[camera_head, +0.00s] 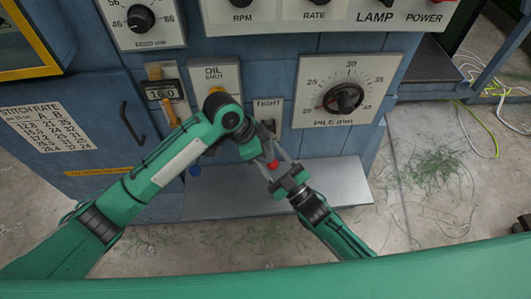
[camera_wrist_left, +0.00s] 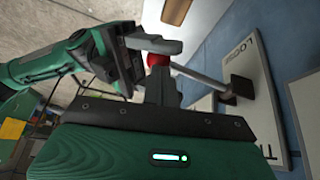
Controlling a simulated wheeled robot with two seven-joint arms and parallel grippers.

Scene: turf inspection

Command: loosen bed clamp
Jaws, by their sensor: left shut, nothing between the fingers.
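The bed clamp is a pale plate marked TIGHT (camera_head: 268,106) on the blue machine front. Its lever, a metal rod with a red ball (camera_head: 272,165), slants down from a dark pivot. In the left wrist view the red ball (camera_wrist_left: 157,60) is close to the tip of my left gripper (camera_wrist_left: 163,85), and the rod runs right to the pivot (camera_wrist_left: 237,88). My left gripper (camera_head: 268,155) is shut and empty beside the lever. My right gripper (camera_head: 283,172) is just below, close to the ball; its finger gap is unclear.
A PILE dial (camera_head: 344,98) is to the right. A grey ledge (camera_head: 335,180) sticks out below. Loose cables (camera_head: 492,120) lie on the floor at right.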

